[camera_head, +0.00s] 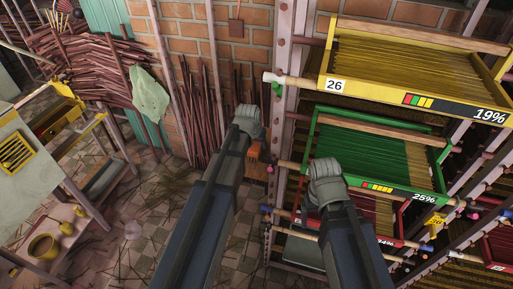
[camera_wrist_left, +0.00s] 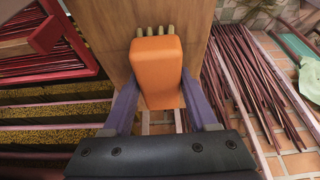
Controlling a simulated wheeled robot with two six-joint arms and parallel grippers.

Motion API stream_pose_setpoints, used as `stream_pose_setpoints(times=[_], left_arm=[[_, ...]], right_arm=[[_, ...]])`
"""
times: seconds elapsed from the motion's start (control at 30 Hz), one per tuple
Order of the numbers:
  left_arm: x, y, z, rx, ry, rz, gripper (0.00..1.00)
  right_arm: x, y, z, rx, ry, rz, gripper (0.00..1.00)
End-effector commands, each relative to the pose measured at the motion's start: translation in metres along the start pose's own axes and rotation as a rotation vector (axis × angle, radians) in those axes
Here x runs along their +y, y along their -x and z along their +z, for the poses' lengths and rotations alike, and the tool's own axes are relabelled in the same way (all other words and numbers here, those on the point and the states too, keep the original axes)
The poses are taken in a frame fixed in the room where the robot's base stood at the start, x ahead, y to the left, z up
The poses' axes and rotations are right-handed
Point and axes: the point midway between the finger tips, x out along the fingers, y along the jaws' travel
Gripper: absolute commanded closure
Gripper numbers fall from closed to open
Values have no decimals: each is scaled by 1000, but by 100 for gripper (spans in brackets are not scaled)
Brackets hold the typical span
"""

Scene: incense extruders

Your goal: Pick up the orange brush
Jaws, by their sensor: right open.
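The orange brush (camera_wrist_left: 158,72) fills the middle of the left wrist view, with a few olive-coloured bristle tufts at its far end against a wooden board. In the head view a small part of the brush (camera_head: 254,150) shows beside my left wrist. My left gripper (camera_wrist_left: 160,80) has its two purple fingers on either side of the brush, close to its edges. I cannot tell whether they press on it. My right gripper (camera_head: 326,170) is open, in front of the green tray, with its fingers largely hidden in the head view.
The wooden board (camera_wrist_left: 110,40) stands right behind the brush. A rack at the right holds a yellow tray (camera_head: 345,92), a green tray (camera_head: 312,130) and red trays. Bundles of dark red sticks (camera_head: 195,115) lean on the brick wall. A bench (camera_head: 100,175) stands at left.

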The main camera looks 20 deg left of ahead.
Motion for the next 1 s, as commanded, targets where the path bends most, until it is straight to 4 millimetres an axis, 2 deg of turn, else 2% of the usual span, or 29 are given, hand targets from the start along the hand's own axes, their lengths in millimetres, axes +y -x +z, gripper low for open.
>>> stream_pose_setpoints(times=[0.07, 0.5, 0.77, 1.0], left_arm=[[0, 0, 0, 0, 0, 0, 52], [0, 0, 0, 0, 0, 0, 100], [0, 1, 0, 0, 0, 0, 100], [0, 12, -5, 0, 0, 0, 100]], right_arm=[[0, 0, 0, 0, 0, 0, 14], [0, 0, 0, 0, 0, 0, 14], [0, 1, 0, 0, 0, 0, 14], [1, 13, 1, 0, 0, 0, 14]])
